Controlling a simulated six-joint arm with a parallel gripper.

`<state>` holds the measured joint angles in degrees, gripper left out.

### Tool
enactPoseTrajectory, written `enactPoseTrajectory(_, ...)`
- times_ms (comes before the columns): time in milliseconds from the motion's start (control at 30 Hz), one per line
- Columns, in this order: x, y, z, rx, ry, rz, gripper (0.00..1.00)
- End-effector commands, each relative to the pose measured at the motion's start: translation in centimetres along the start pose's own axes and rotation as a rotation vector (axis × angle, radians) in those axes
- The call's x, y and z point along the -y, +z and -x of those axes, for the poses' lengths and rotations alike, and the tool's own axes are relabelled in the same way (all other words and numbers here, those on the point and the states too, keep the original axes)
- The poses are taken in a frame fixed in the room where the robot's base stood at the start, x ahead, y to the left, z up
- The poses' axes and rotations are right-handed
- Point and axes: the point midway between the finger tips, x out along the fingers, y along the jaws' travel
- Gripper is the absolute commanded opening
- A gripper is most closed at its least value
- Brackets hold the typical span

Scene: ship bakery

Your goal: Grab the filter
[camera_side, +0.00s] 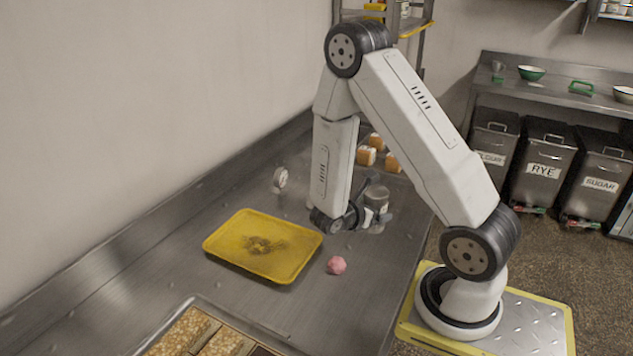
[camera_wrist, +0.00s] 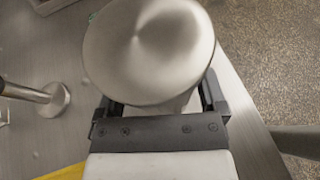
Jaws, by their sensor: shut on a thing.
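My gripper (camera_wrist: 160,103) is shut on a pale metallic round-topped thing, which I take to be the filter (camera_wrist: 148,45). Its wide, smooth, slightly dished top fills the upper middle of the wrist view, with the dark fingers on either side below the rim. In the side view my gripper (camera_side: 366,212) is low over the steel counter, at a grey cylinder-like filter (camera_side: 378,196). The gripper partly hides it. I cannot tell whether its base touches the counter.
A yellow tray (camera_side: 226,259) with a dark patch lies left of my gripper. A pink ball (camera_side: 336,265) is in front. A round gauge-like fitting (camera_side: 280,179) is by the wall. Orange-and-white blocks (camera_side: 366,156) stand behind. A tray of baked slabs (camera_side: 192,302) is at the front.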

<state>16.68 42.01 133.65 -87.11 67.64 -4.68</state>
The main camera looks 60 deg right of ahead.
Motion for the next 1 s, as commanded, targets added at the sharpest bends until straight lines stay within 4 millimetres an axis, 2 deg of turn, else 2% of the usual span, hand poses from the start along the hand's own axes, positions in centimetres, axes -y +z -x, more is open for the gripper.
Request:
enactPoseTrajectory(200,0.0,2.2,0.9,0.001,0.002,-0.003,0.1)
enactPoseTrajectory(400,0.0,3.4,1.4,0.001,0.001,-0.002,0.1)
enactPoseTrajectory(1000,0.0,4.0,1.6,0.001,0.0,0.0,0.1)
